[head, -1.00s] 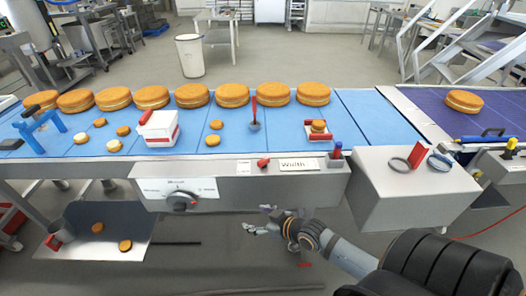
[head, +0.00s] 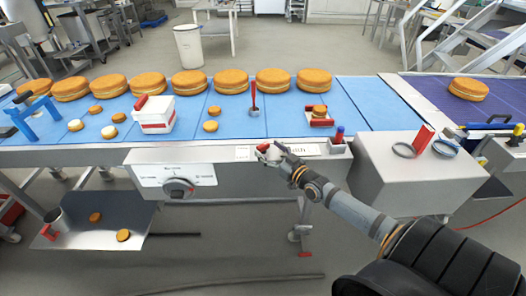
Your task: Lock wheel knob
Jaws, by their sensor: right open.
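A small red knob (head: 263,148) sits on the front ledge of the conveyor, left of the white width label (head: 300,150), which my right gripper partly covers. My right gripper (head: 273,152) is open at the knob, with its fingers around or just beside it; I cannot tell whether they touch. A dark round dial (head: 179,188) is on the white panel (head: 150,178) below and left of the knob. My left gripper is not in view.
Round cakes (head: 231,82) line the back of the blue belt (head: 345,125). A grey box surface (head: 400,175) with rings stands right. A metal tray (head: 110,232) is below left.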

